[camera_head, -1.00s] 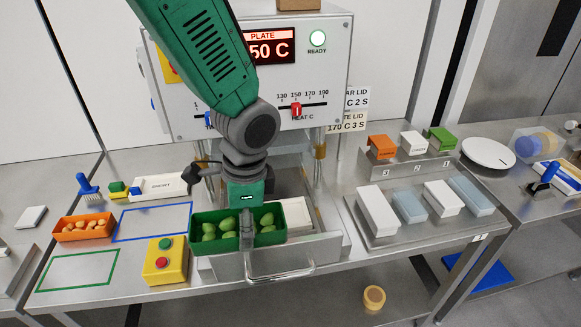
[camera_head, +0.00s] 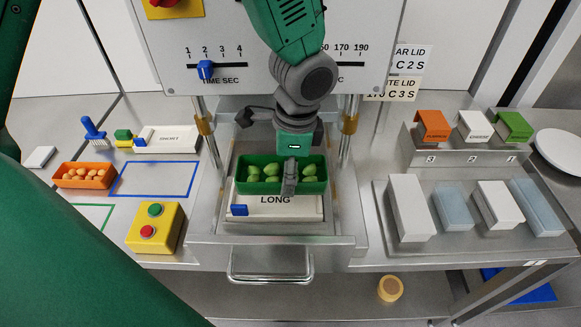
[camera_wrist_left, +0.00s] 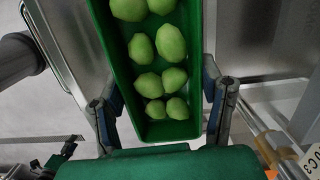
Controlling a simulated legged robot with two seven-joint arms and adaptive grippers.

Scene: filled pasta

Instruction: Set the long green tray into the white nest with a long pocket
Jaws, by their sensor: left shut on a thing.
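The long green tray (camera_head: 317,186) holds several green filled pieces. My left gripper (camera_head: 291,178) is shut on it, with the fingers over its middle in the head view. In the left wrist view the tray (camera_wrist_left: 124,72) lies between the two fingers (camera_wrist_left: 165,105). The white nest marked LONG (camera_head: 275,209), with a blue tab at its left, sits in the metal drawer of the machine. The tray appears over the rear of the nest and hides its pocket; I cannot tell whether they touch. My right gripper is not in view.
The drawer (camera_head: 225,238) is pulled out, its handle at the front. A white nest marked SHORT (camera_head: 172,139), an orange tray (camera_head: 84,175) and a yellow button box (camera_head: 155,228) stand left. Boxes on a metal stand (camera_head: 408,208) are at right. Machine posts flank the arm.

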